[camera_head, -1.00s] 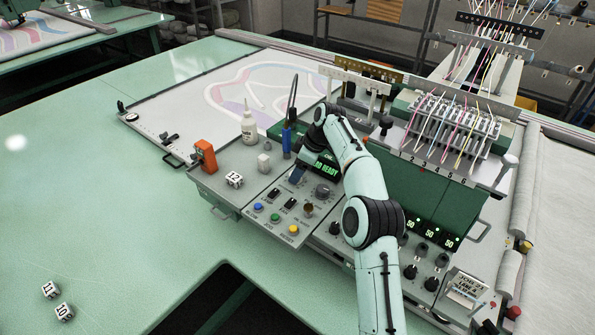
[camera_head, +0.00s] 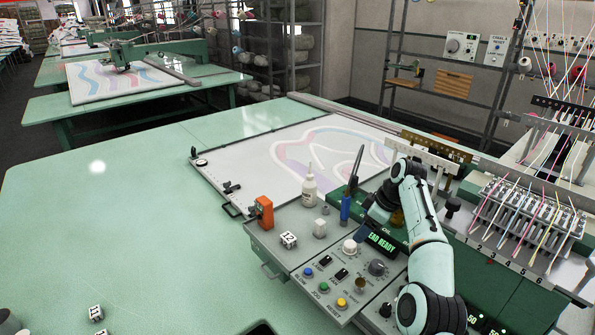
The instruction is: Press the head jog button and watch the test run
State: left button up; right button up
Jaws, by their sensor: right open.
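A pale round knob or button (camera_head: 350,246) sits higher up, beside a lit display (camera_head: 381,243) whose visible text ends in "READY". My right gripper (camera_head: 378,213) is open and empty, above and behind the display, apart from the buttons. My arm hides part of the panel's right side. My left gripper is not in view.
An orange block (camera_head: 264,212), a numbered cube (camera_head: 288,240), a white bottle (camera_head: 309,190) and a blue-handled tool (camera_head: 346,205) stand behind the buttons. The threaded needle head (camera_head: 530,215) is at right. The green table (camera_head: 120,225) at left is mostly clear.

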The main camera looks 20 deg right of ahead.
aim_at(324, 285)
jog(key=k+j, duration=0.8)
